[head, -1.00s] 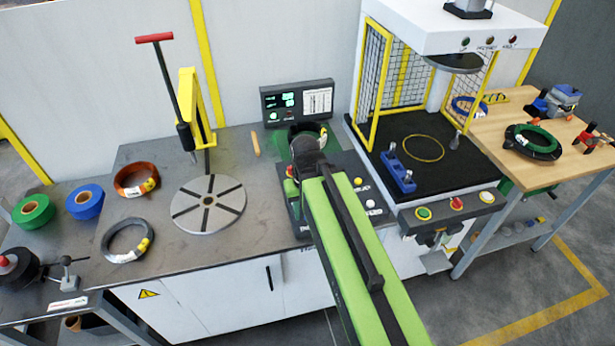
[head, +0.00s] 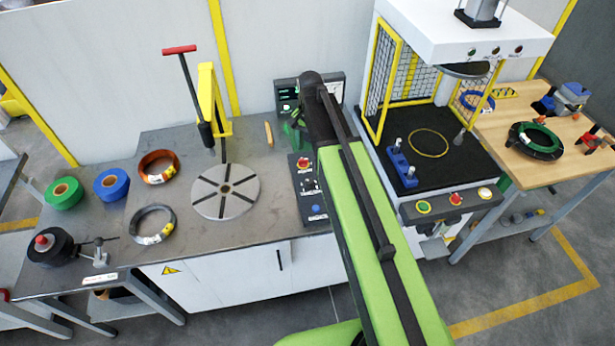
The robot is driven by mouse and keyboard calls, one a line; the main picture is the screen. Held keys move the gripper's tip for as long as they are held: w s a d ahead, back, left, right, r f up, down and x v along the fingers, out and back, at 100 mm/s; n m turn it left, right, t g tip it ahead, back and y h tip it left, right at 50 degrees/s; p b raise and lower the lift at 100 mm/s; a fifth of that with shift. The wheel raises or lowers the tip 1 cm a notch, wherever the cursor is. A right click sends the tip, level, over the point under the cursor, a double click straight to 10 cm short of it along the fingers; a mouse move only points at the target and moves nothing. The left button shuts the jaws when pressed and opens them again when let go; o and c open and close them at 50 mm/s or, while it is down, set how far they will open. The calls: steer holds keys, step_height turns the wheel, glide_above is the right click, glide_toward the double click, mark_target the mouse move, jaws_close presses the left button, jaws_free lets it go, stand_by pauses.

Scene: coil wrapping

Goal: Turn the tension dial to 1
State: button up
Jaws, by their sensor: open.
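The black control panel (head: 299,204) lies on the bench at centre. Its left strip shows a red button (head: 303,163), a small dark dial-like control (head: 309,187) with pale marks, and a blue button (head: 316,208). I cannot tell which control is the tension dial or read any setting. My green and black arm covers the rest of the panel.
A display (head: 288,92) stands behind the panel, partly covered. Left are a slotted round plate (head: 225,191), a yellow post (head: 207,95), an orange coil (head: 158,167) and a grey coil (head: 153,224). Right is a caged press (head: 462,28). Bare bench lies left of the panel.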

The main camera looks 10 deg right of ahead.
mark_target(309, 181)
step_height(309, 181, down, 17)
steer(key=b, duration=1.6)
steer(key=shift+f, duration=0.1)
jaws_close()
steer(key=shift+a, duration=0.15)
